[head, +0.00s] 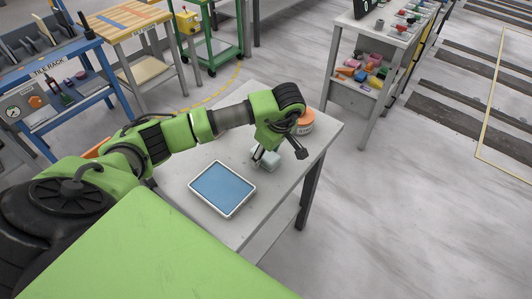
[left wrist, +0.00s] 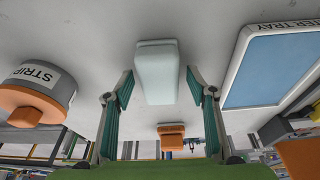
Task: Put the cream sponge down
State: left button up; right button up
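A pale, whitish-green block, which looks like the cream sponge (head: 268,162), rests on the grey slab table (head: 283,205). In the left wrist view the sponge (left wrist: 157,72) lies between and just beyond the fingertips. My left gripper (head: 279,156) is above the table, its fingers spread on either side of the sponge. The left wrist view shows the gripper (left wrist: 159,82) open, with a gap between each teal-padded finger and the sponge. The gripper partly hides the sponge in the head view. My right gripper is not in view.
A blue-bottomed white tray (head: 222,188) lies left of the sponge. A round grey and orange container labelled STRIP (left wrist: 40,88) stands on the other side; its orange part (head: 305,122) shows behind the gripper. A small orange-brown block (left wrist: 172,130) appears beyond the sponge. The table's near-right corner is clear.

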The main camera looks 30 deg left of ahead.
aim_at(273, 159)
pick_arm(q)
jog(key=shift+r, duration=0.2)
jog(key=shift+d+r, duration=0.1)
jog(key=shift+r, duration=0.2)
jog(key=b+v, duration=0.2)
jog(key=v, duration=0.9)
jog(key=shift+r, duration=0.2)
